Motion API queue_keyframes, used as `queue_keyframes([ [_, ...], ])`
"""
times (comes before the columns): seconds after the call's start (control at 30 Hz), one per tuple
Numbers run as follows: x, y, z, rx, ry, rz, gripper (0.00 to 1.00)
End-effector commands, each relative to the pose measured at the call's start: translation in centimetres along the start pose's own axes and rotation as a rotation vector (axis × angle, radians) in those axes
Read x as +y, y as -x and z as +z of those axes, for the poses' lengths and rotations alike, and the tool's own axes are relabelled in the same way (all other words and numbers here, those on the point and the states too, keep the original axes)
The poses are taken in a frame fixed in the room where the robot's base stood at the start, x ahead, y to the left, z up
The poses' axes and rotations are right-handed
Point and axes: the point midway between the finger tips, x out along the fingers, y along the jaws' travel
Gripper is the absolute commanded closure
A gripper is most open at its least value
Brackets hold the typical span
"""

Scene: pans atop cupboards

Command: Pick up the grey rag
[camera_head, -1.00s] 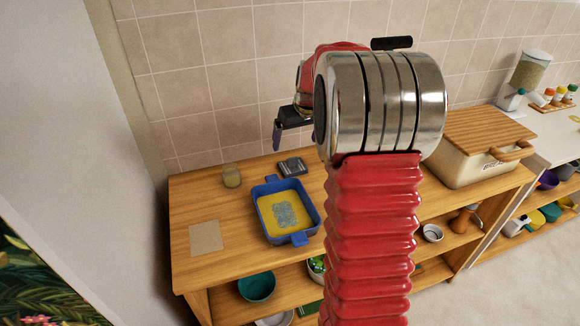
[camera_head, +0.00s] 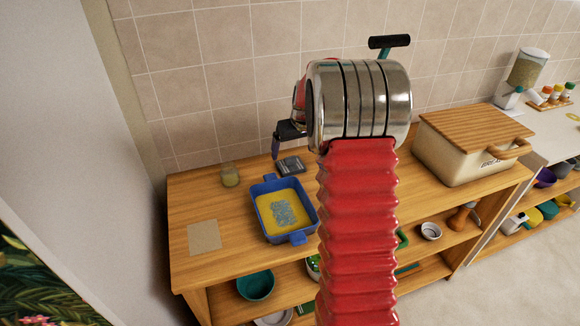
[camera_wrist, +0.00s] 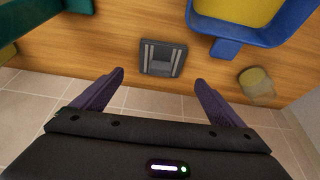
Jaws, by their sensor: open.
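A small dark grey square with paler bands, which looks like the folded grey rag (camera_head: 289,165), lies flat on the wooden cupboard top behind a blue pan. In the wrist view the rag (camera_wrist: 162,58) lies ahead, roughly centred between my fingertips and apart from them. My gripper (camera_wrist: 159,77) is open and empty, with its two dark purple fingers spread. In the head view only one finger of my gripper (camera_head: 277,146) shows clearly, just left of the rag and seemingly above the top. The rest is hidden by my arm.
The blue pan (camera_head: 307,228), yellow inside with a grey-blue patch, stands in front of the rag. A small jar (camera_head: 230,176) is to its left, a beige square (camera_head: 204,237) front left. A bread box (camera_head: 472,148) stands right. A tiled wall rises behind.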

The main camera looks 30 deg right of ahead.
Motion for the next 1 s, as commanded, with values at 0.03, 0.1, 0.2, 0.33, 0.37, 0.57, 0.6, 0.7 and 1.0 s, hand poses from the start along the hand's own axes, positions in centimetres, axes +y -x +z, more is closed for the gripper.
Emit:
queue_keyframes([
  [0.03, 0.0, -0.8, 0.0, -0.001, 0.000, -0.001, 0.08],
  [0.1, 0.0, -1.5, 0.0, -0.002, 0.000, -0.001, 0.08],
  [0.2, 0.0, -2.1, 0.0, 0.000, 0.000, 0.000, 0.08],
  [0.33, 0.0, -2.2, 0.0, 0.001, 0.000, 0.000, 0.08],
  [0.37, 0.0, -2.2, 0.0, 0.001, 0.000, 0.000, 0.08],
  [0.57, 0.0, -2.3, 0.0, 0.001, -0.001, 0.000, 0.08],
  [0.6, 0.0, -2.5, 0.0, 0.000, -0.001, 0.000, 0.08],
  [0.7, 0.0, -3.3, 0.1, -0.001, -0.001, -0.001, 0.08],
  [1.0, 0.0, -6.8, 0.2, 0.002, -0.001, 0.001, 0.08],
])
